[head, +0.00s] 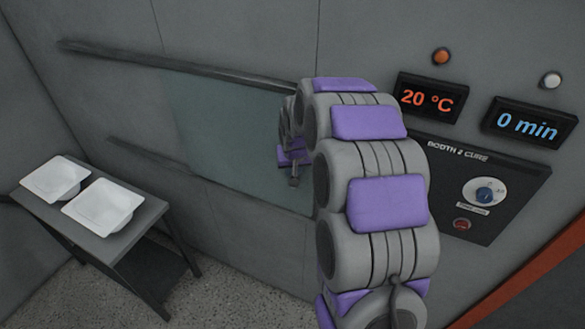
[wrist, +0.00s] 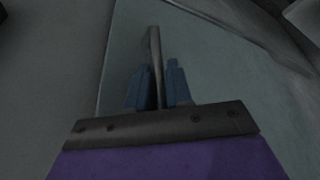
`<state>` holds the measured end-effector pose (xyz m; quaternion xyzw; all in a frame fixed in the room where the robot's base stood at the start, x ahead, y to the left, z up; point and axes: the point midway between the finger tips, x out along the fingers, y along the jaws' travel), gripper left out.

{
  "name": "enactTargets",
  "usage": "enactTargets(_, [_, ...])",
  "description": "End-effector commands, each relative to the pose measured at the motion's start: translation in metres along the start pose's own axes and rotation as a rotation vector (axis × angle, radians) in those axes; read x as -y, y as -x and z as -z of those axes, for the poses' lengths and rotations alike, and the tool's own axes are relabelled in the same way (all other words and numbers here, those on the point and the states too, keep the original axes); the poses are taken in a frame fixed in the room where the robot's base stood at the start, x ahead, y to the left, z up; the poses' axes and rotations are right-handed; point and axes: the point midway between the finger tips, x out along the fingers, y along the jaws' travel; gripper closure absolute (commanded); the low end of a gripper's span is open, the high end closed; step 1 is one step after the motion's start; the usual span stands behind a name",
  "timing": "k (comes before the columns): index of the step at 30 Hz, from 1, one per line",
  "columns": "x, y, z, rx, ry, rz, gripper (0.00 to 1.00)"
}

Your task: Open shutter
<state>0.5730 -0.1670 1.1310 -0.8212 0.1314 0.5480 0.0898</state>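The shutter (head: 225,125) is a greenish, glass-like panel on the grey wall, between an upper and a lower rail. It also fills much of the wrist view (wrist: 220,65). A thin upright grey handle (wrist: 155,50) stands in front of the panel. My gripper (wrist: 158,88) has its two blue fingers on either side of this handle, with almost no gap, and looks shut on it. In the head view, my gripper (head: 294,172) is at the panel's right part, and my arm hides the panel's right edge.
The upper rail (head: 180,65) and lower rail (head: 150,152) run left along the wall. A small table (head: 125,245) with two white shells (head: 103,205) stands at the left. A control panel (head: 475,190) with a blue knob and displays reading 20 °C and 0 min is at the right.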

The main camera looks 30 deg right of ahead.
Motion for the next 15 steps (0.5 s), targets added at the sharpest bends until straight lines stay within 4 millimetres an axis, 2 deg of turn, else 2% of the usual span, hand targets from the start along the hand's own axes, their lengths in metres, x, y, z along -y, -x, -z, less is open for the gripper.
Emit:
enactTargets(1, [0.0006,0.0000,-0.0001,0.000,0.000,0.001,0.88])
enactTargets(5, [0.0006,-0.0001,-0.0001,0.001,0.000,0.001,1.00])
enactTargets(15, [0.0006,-0.0005,0.0002,0.001,0.000,0.000,1.00])
